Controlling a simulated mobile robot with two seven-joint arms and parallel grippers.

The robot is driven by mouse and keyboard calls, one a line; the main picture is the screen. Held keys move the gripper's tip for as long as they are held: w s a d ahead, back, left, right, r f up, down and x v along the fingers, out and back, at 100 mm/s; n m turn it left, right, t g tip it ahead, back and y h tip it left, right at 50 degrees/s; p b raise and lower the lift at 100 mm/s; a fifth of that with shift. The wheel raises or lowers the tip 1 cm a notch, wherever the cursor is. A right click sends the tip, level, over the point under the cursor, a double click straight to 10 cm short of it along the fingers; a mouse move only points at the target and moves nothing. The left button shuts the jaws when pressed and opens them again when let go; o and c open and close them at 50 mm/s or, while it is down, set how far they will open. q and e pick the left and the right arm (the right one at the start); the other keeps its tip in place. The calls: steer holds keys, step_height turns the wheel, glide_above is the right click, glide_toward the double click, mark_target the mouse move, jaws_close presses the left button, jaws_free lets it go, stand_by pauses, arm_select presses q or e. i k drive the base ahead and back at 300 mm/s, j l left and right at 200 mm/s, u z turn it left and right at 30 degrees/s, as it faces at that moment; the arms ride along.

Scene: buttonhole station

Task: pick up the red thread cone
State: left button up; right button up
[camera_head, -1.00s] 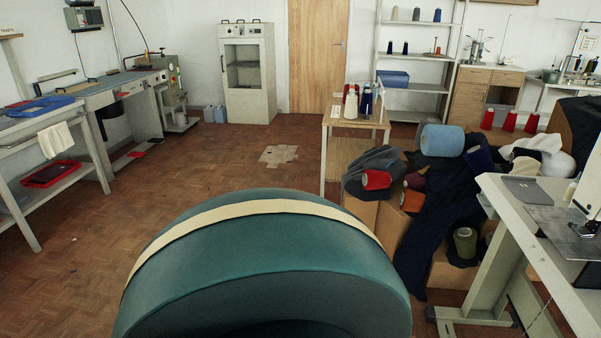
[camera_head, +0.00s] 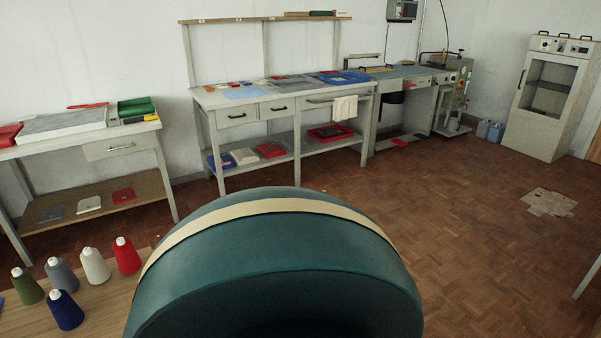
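The red thread cone (camera_head: 126,256) stands upright with a pale tip on a wooden table (camera_head: 110,299) at the lower left. It is the rightmost of a group of cones. A white cone (camera_head: 95,265) is just left of it. A grey cone (camera_head: 61,275), a green cone (camera_head: 27,286) and a dark blue cone (camera_head: 65,310) stand farther left and nearer. Neither of my grippers shows in this view.
Behind stand a left workbench (camera_head: 134,147) and a long drawer bench (camera_head: 228,103) against the wall. A tall white cabinet (camera_head: 549,95) stands at the right. The parquet floor (camera_head: 470,240) is open at the right, with a pale patch (camera_head: 548,202).

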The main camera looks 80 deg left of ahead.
mark_target(129, 262)
steer(key=u, duration=3.85)
steer(key=l+u, duration=0.4)
steer(key=l, duration=2.7)
steer(key=i+l, duration=0.1)
steer(key=i, duration=0.2)
steer(key=i+l+u, duration=0.1)
steer(key=i, duration=0.15)
steer(key=i+j, duration=0.3)
